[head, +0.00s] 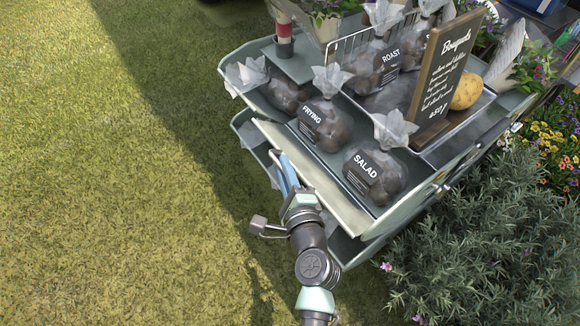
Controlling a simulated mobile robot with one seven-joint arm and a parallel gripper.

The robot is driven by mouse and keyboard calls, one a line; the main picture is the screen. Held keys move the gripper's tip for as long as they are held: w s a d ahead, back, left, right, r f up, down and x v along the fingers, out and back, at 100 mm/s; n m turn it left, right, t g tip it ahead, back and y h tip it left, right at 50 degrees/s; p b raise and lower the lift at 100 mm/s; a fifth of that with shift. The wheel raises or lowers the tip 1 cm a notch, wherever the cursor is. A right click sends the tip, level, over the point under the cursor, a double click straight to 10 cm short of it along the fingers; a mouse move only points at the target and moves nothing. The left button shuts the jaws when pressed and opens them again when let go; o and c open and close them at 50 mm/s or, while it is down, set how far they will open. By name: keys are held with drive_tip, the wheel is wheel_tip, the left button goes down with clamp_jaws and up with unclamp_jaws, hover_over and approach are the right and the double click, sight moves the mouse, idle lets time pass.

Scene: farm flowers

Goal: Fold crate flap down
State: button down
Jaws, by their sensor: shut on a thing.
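A pale green tiered crate (393,218) stands on the grass at the centre right. Its cream flap (318,190) runs slantwise along the side nearest me, below the upper tray's rim, and looks tilted outward. My gripper (283,165) reaches up from the bottom of the view to the flap's outer edge, left of its middle. Its fingers are shut on the flap, though the wrist and the view angle hide most of the contact.
The upper tray holds bagged potatoes labelled Frying (325,125) and Salad (375,178). A dark Bouquets sign (440,75) stands behind them. A bushy plant (480,235) crowds the right side. Open grass (110,170) lies to the left.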

drive_tip(key=s+a+f+n+b, duration=0.1)
drive_tip(key=s+a+f+b, duration=0.1)
drive_tip(key=f+b, duration=0.7)
drive_tip(key=shift+s+a+f, duration=0.15)
drive_tip(key=shift+a+f, duration=0.45)
drive_tip(key=shift+f, duration=0.05)
drive_tip(key=c, duration=0.9)
unclamp_jaws()
drive_tip(key=shift+s, duration=0.1)
drive_tip(key=v, duration=1.2)
drive_tip(key=shift+s+f+p, duration=0.15)
drive_tip(key=shift+s+p, duration=0.15)
drive_tip(key=shift+s, duration=0.1)
